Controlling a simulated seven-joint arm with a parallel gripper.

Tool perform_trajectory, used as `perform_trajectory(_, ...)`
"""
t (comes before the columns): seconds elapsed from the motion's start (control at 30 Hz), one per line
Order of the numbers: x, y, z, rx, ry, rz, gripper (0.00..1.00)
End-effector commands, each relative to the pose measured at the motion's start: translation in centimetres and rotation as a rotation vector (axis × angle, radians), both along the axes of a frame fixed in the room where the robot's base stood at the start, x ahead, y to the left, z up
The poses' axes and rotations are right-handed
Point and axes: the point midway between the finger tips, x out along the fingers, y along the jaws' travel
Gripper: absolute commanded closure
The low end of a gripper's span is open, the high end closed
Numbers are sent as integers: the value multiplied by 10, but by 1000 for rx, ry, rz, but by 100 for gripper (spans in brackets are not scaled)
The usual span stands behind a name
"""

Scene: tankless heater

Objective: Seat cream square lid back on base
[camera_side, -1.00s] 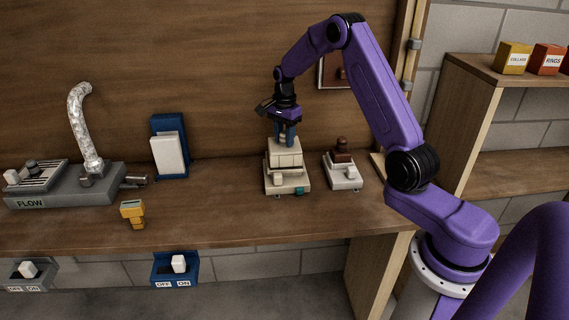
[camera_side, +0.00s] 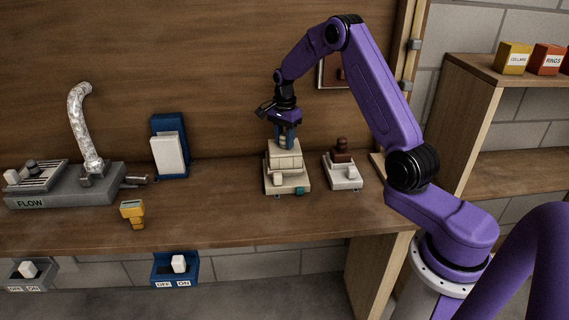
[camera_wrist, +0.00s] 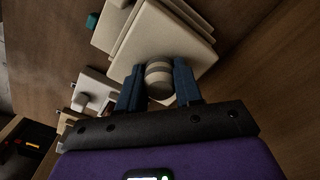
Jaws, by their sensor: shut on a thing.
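The cream square lid (camera_side: 285,160) is at the base (camera_side: 286,186), directly over it; the side view does not show clearly whether it is fully seated. My gripper (camera_side: 285,138) is above the lid with its blue fingers pointing down, shut on the lid's round knob. In the wrist view my gripper (camera_wrist: 159,88) has one finger on each side of the knob (camera_wrist: 159,78), and the lid (camera_wrist: 180,42) spreads out behind it. Part of the base (camera_wrist: 107,32) shows past the lid's edge, with a teal piece (camera_wrist: 92,20) beside it.
A white unit with a brown knob (camera_side: 342,172) stands close to the right of the base. To the left are a blue holder (camera_side: 170,148), a yellow device (camera_side: 133,212) and the grey FLOW unit (camera_side: 65,187). The bench between holder and base is clear.

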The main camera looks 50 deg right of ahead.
Motion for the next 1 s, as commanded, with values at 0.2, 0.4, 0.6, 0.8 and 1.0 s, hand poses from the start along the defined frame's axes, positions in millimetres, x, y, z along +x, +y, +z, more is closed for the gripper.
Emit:
perform_trajectory(0.2, 0, 0, -2, 0, 0, 0, 100)
perform_trajectory(0.4, 0, 0, -5, 0, 0, 0, 100)
perform_trajectory(0.6, 0, 0, -7, 0, 0, 0, 100)
perform_trajectory(0.8, 0, 0, -8, 0, 0, 0, 100)
perform_trajectory(1.0, 0, 0, -10, 0, 0, 0, 100)
